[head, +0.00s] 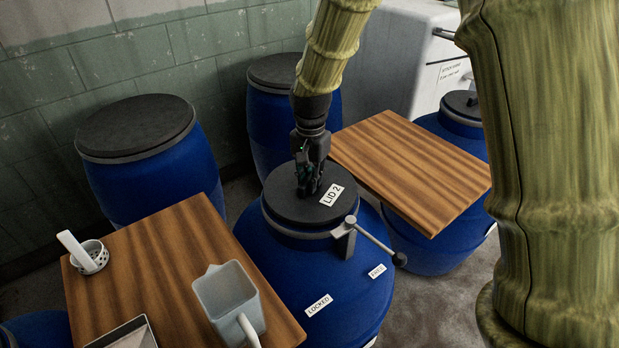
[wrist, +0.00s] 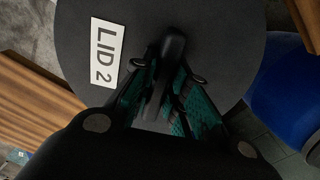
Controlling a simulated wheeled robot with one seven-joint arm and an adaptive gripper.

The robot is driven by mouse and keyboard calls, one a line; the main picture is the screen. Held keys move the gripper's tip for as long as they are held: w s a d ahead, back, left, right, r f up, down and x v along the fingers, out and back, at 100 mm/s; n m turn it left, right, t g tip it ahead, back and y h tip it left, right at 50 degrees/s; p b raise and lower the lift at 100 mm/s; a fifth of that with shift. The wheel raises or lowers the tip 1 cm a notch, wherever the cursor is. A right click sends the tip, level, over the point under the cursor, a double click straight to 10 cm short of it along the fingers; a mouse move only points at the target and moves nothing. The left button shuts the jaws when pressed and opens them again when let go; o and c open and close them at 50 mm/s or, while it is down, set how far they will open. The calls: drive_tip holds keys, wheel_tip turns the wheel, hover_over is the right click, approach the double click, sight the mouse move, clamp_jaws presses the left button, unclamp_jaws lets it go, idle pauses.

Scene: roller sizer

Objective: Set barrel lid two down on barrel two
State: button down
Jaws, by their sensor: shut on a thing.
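Barrel lid two (head: 290,207) is a dark disc with a white "LID 2" label. It sits over the mouth of a blue barrel (head: 318,285), which I take to be barrel two. Whether it is fully seated I cannot tell. My gripper (head: 308,190) is above the lid's middle, shut on its handle. The wrist view shows the lid (wrist: 215,35) and the fingers (wrist: 165,90) on both sides of the dark handle. A lever clamp (head: 368,240) with a black knob stands at the barrel's front right rim, near "LOCKED" and "FREE" labels.
A wooden board (head: 150,265) at left holds a grey jug (head: 228,300), a perforated cup (head: 92,258) and a tray. Another wooden board (head: 415,165) at right is bare. Other lidded blue barrels (head: 155,180) stand behind, and a white cabinet (head: 400,60) stands at the back.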

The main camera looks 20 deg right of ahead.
sight(310, 176)
drive_tip(key=shift+f, duration=0.6)
drive_tip(key=c, duration=1.4)
unclamp_jaws()
drive_tip(key=shift+r, duration=0.1)
wheel_tip(310, 176, up, 13)
drive_tip(key=shift+b, duration=0.5)
